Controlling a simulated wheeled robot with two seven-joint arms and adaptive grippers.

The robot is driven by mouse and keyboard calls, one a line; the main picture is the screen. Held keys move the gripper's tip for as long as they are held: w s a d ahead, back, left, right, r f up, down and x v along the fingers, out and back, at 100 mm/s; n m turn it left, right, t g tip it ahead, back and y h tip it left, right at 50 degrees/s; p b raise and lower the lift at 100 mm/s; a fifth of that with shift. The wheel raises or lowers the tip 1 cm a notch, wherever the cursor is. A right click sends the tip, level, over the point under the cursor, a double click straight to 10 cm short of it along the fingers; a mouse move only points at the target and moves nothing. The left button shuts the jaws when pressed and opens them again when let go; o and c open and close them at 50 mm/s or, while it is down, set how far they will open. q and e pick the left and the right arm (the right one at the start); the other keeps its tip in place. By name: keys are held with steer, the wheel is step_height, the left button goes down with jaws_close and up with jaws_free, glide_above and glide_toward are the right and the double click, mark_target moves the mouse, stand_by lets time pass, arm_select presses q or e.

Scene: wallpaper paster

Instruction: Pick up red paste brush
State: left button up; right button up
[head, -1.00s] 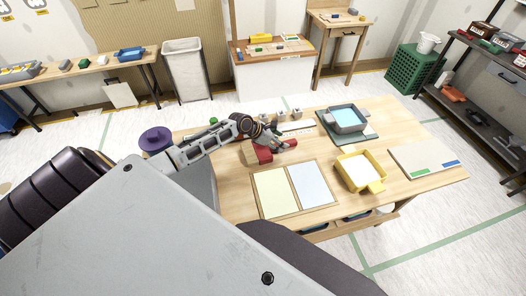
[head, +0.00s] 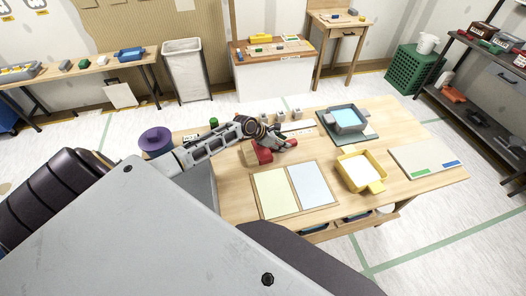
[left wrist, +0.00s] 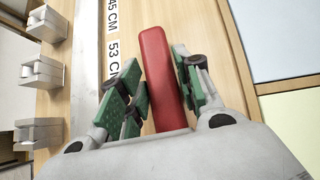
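The red paste brush (head: 263,153) lies on the wooden table, left of the middle, behind the pale yellow and blue sheets. My left gripper (head: 283,145) is over it, partly hiding it. In the left wrist view, the long red handle of the brush (left wrist: 162,75) runs between the green-padded fingers of the left gripper (left wrist: 155,90). A finger stands close along each side of the handle. I cannot tell whether both pads press on it. The brush appears to rest on the table. My right gripper is not in view.
A yellow tray (head: 361,172) and a grey tray with blue liquid (head: 346,119) stand to the right. Small grey blocks stand at the back edge and show in the wrist view (left wrist: 39,72). A ruler strip (left wrist: 112,45) lies beside the brush. A purple round object (head: 155,139) is at left.

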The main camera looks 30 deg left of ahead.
arm_select(q)
steer(key=c, duration=0.5)
steer(key=shift+o, duration=0.2)
steer(key=shift+r, duration=0.15)
step_height(320, 180, up, 10)
steer(key=shift+p, duration=0.4)
